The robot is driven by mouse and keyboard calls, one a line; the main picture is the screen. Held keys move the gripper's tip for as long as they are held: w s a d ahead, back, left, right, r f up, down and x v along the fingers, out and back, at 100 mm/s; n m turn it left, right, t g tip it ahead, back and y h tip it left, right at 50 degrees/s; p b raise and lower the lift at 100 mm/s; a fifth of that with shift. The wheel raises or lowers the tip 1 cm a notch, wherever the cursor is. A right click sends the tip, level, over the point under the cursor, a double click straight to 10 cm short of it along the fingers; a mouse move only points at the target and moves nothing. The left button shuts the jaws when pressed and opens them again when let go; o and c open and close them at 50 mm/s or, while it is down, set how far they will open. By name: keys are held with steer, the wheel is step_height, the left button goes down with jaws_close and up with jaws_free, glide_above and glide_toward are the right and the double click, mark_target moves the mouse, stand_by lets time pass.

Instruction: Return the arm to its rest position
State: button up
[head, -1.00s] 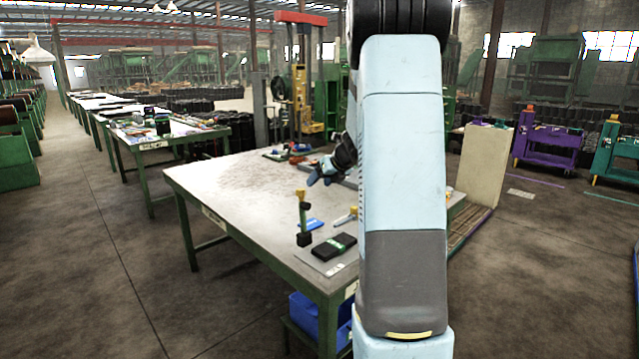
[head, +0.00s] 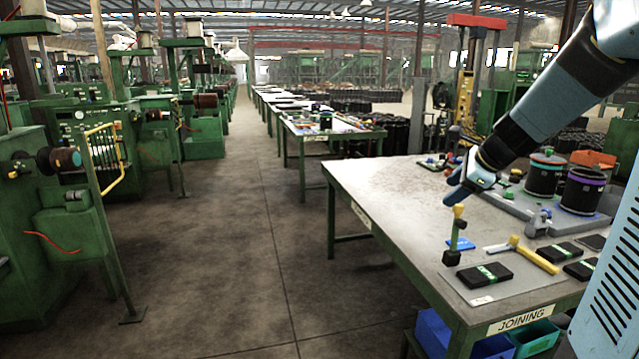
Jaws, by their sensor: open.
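My gripper (head: 470,190) is at the end of my light blue and black arm, which reaches in from the upper right of the head view. It hangs above the grey table labelled JOINING (head: 385,190), with its fingers pointing down to the left. It is open and nothing shows between its fingers. Just below it in the picture stands a small upright tool with a yellow top (head: 457,235) and a black base. I cannot tell how much room lies between the two.
The table holds black packs with green bands (head: 486,276), a yellow-handled hammer (head: 533,255), a blue piece (head: 461,244) and dark drums with coloured rims (head: 585,190). Blue bins (head: 433,332) sit beneath. A clear aisle (head: 235,240) runs left of the table; green machines (head: 75,190) line its far side.

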steer(key=s+a+n+h, duration=0.1)
steer(key=s+a+n, duration=0.3)
steer(key=s+n, duration=0.7)
steer(key=s+a+n+g+h, duration=0.1)
steer(key=s+a+n, duration=0.3)
steer(key=s+n, duration=0.7)
steer(key=s+r+h, duration=0.1)
steer(key=s, duration=0.3)
steer(key=shift+a, duration=0.1)
